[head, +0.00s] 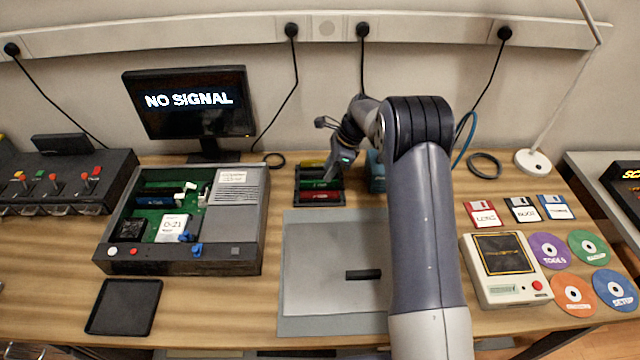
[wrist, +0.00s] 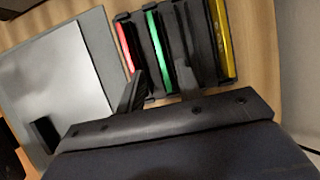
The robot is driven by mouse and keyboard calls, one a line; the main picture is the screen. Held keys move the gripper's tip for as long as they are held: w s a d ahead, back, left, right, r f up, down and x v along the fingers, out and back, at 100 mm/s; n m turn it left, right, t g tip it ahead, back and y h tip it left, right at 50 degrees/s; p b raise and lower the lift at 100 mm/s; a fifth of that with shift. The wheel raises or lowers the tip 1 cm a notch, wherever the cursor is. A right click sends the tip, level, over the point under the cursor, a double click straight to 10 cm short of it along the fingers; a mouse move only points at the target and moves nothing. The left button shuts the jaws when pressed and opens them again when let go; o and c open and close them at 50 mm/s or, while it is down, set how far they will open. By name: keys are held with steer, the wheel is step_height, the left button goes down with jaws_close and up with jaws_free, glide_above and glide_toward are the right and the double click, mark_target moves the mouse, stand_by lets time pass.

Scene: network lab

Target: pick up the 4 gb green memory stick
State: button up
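The green memory stick (head: 322,184) stands in a black rack (head: 297,188), between a red stick (head: 320,197) and a yellow stick (head: 312,163). Its label is too small to read. In the wrist view the green stick (wrist: 156,45) is a long bright strip in its slot, with the red stick (wrist: 126,45) to its left and the yellow stick (wrist: 221,40) farther right. My gripper (wrist: 162,68) is open, its two dark fingers apart on either side of the green stick's near part. I cannot tell whether either finger touches it. In the head view my gripper (head: 338,165) is over the rack's right side.
A grey mat (head: 300,300) with a small black bar (head: 363,274) lies in front of the rack. An open computer case (head: 232,255) stands to the left. A teal object (head: 376,171) stands close right of the rack, partly behind my arm. Floppy disks (head: 521,209) lie farther right.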

mark_target(319, 185)
steer(key=x, duration=0.4)
steer(key=shift+w+f+p, duration=0.1)
steer(key=shift+p, duration=0.3)
steer(key=shift+c, duration=0.4)
jaws_close()
